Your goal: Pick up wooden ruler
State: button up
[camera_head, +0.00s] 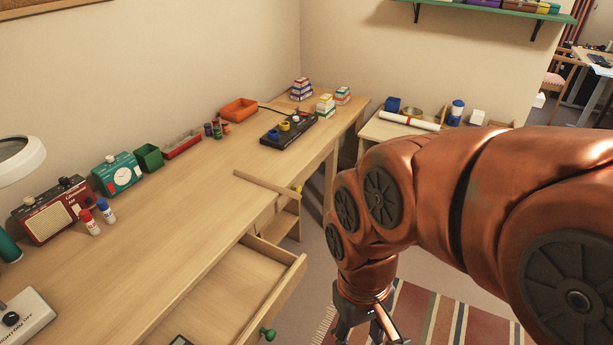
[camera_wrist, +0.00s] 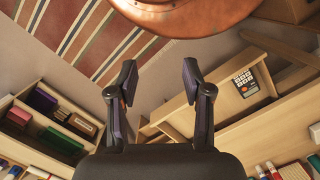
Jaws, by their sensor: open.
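I cannot make out a wooden ruler for certain in either view. My gripper (camera_head: 368,326) hangs beside the desk, above the striped rug, partly cut off by the lower edge of the head view. In the wrist view my gripper (camera_wrist: 160,72) has its two dark fingers spread wide, with nothing between them. An open desk drawer (camera_head: 285,277) is left of the gripper in the head view. In the wrist view an open drawer (camera_wrist: 180,103) lies to the right, with a calculator (camera_wrist: 245,82) in it.
A side table (camera_head: 378,128) stands at the back. A compartmented box (camera_wrist: 45,135) shows at the wrist view's left.

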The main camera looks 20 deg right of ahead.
aim_at(267, 185)
jog(key=z, duration=1.85)
jog(key=i, duration=0.5)
jog(key=u, duration=2.7)
